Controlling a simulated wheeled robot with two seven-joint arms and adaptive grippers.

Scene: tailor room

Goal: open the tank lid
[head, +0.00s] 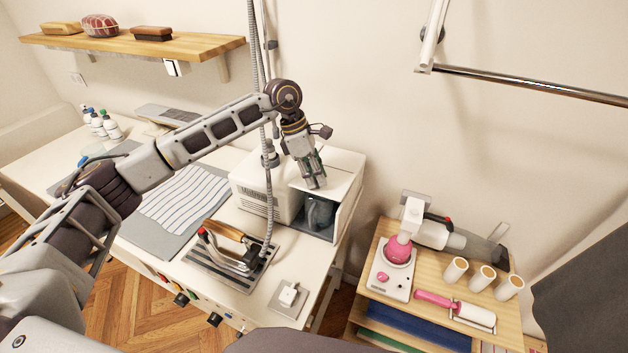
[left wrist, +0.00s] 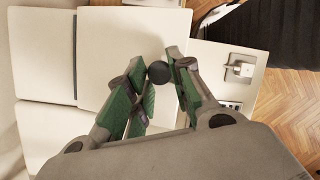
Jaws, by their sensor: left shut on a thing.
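The white steam station (head: 264,196) stands on the ironing table. Its right part has a light top panel, the tank lid (head: 343,172), over an open-fronted bay with a dark grey tank (head: 319,213) inside. My left gripper (head: 314,183) reaches down from above to the lid's front edge, its fingers shut on the small dark knob. In the left wrist view the round knob (left wrist: 158,72) sits between the green-padded fingertips (left wrist: 160,76) at the edge of the pale lid (left wrist: 120,52). The lid looks about level; the fingers partly hide it. My right gripper is out of view.
An iron (head: 232,250) rests on a rack in front of the station. A grey hose (head: 268,205) hangs beside my left wrist. Striped cloth (head: 180,205) lies to the left. A wooden cart (head: 375,305) with rollers and spools stands right. A small white switch (head: 289,294) sits near the table's front corner.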

